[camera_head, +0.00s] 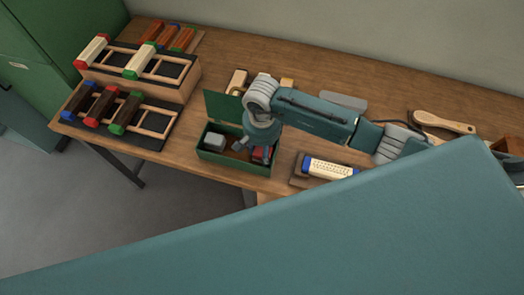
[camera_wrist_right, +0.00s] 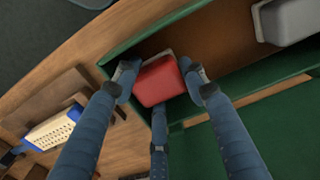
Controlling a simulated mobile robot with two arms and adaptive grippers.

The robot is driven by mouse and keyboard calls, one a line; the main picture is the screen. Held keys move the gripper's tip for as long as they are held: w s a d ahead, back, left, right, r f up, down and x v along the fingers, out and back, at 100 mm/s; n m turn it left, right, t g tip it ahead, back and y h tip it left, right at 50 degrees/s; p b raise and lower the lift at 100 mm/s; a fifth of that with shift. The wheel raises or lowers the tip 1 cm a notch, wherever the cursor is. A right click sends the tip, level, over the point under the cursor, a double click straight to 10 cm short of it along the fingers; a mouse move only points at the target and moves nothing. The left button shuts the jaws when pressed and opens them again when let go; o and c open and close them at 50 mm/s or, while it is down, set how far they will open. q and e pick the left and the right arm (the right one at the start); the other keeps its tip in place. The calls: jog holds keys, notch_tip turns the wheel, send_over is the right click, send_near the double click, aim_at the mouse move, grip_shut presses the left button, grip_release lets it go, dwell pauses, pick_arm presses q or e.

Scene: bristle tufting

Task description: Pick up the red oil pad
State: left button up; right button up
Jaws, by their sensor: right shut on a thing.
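The red oil pad (camera_wrist_right: 159,80) is a rounded red block on a pale base. It is at one end of the green box (camera_head: 238,168), near the box wall. My right gripper (camera_wrist_right: 163,90) is shut on the pad, with blue fingers against its sides. In the head view the pad (camera_head: 262,154) shows partly below my right gripper (camera_head: 251,147), which points down into the box. I cannot tell whether the pad touches the box floor. My left gripper is not in view.
A grey pad (camera_head: 213,141) lies in the same box, whose green lid (camera_head: 223,106) stands open. A white block with blue ends (camera_head: 327,168) lies right of the box. Racks with coloured-end blocks (camera_head: 140,70) stand at the left. A wooden-handled brush (camera_head: 441,122) lies at the right.

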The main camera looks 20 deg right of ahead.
notch_tip(320, 180, up, 20)
jog(key=b, duration=0.5)
jog(key=o, duration=0.4)
jog(key=shift+c, duration=1.3)
